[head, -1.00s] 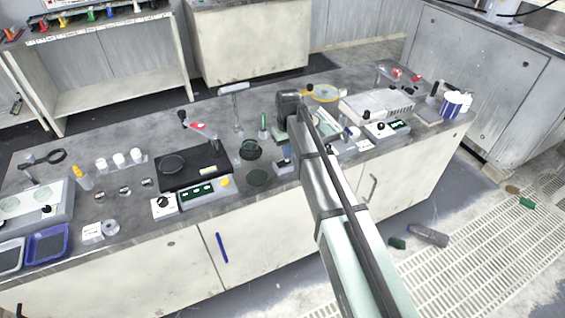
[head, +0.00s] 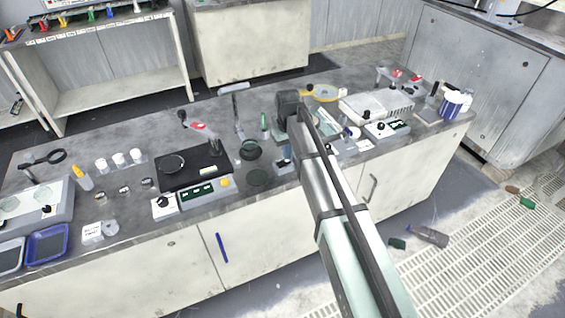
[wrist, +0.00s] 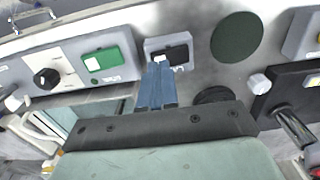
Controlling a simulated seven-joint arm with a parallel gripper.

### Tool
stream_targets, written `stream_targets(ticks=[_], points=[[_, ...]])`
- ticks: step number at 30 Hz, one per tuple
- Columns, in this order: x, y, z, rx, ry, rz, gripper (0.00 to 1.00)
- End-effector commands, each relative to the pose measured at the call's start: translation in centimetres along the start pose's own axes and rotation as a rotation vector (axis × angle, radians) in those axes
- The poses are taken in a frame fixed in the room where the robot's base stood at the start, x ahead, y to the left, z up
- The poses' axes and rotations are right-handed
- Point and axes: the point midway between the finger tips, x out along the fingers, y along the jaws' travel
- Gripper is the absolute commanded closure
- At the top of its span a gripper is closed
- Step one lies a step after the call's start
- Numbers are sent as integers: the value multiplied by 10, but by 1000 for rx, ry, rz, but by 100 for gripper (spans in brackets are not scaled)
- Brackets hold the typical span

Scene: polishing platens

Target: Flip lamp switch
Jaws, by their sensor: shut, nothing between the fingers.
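A small grey box with a black rocker switch (wrist: 176,52) sits on the bench, in the upper middle of the wrist view. It looks like the lamp switch, though no label can be read. My gripper (wrist: 158,66) is shut and empty, its blue fingers side by side. Their tips overlap the near edge of the switch box, just left of and below the rocker; I cannot tell whether they touch it. A lamp-like stand with a pale bar head (head: 233,88) stands on the bench to the left.
A dark green disc (wrist: 237,37) lies right of the switch box. A grey control unit with a knob and green panel (wrist: 103,59) stands to its left. A black platen machine (head: 190,165) is on the bench left of my arm. Several small items crowd the bench.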

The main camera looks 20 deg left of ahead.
Motion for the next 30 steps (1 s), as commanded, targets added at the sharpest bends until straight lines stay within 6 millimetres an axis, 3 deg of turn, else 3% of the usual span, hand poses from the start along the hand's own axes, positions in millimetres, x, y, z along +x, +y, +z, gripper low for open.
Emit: stream_targets(ticks=[30], points=[[13,0,0,0,0,0,100]])
